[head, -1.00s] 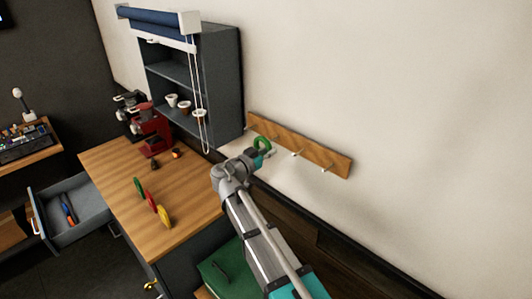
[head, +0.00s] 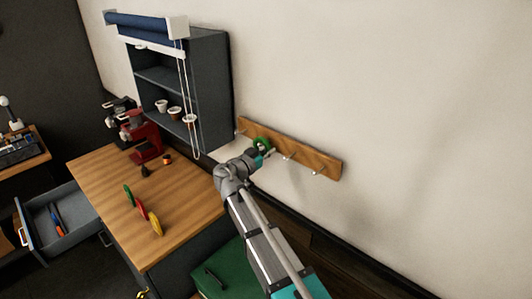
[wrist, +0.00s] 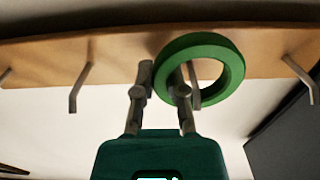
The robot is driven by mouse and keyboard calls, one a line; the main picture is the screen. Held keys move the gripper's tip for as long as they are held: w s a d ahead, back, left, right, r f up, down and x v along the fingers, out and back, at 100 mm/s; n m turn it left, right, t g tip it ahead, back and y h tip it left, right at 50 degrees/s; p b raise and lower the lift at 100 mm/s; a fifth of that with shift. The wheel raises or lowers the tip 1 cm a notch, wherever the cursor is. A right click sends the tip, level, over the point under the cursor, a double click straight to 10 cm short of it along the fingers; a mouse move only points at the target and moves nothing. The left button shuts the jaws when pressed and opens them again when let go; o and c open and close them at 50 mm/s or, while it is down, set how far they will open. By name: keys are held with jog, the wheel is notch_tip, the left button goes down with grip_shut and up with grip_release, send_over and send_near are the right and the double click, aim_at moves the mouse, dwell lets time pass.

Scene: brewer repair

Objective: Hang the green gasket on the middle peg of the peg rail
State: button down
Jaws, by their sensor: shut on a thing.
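The green gasket (head: 262,143) is a thick ring held at the wooden peg rail (head: 320,166) on the wall. My gripper (head: 266,153) is shut on one edge of the ring. In the wrist view the gasket (wrist: 232,72) overlaps the rail (wrist: 120,50), and one metal peg (wrist: 196,92) shows through its hole. I cannot tell whether the ring is around that peg or only in front of it. Other bare pegs show on both sides, one at left (wrist: 79,88) and one at right (wrist: 301,78).
A grey wall shelf (head: 213,90) with cups and a blind cord stands left of the rail. Below are a wooden counter (head: 185,195) with green, red and yellow discs, a red brewer (head: 145,137), an open drawer (head: 60,215) and a green case (head: 225,270). Wall right of the rail is clear.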

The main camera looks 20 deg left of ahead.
jog(key=shift+w+d+f+b, duration=0.15)
jog(key=shift+w+f+b, duration=0.15)
jog(key=shift+w+f, duration=0.1)
dwell(0.7)
jog(key=c, duration=0.6)
grip_release()
jog(key=shift+v, duration=6)
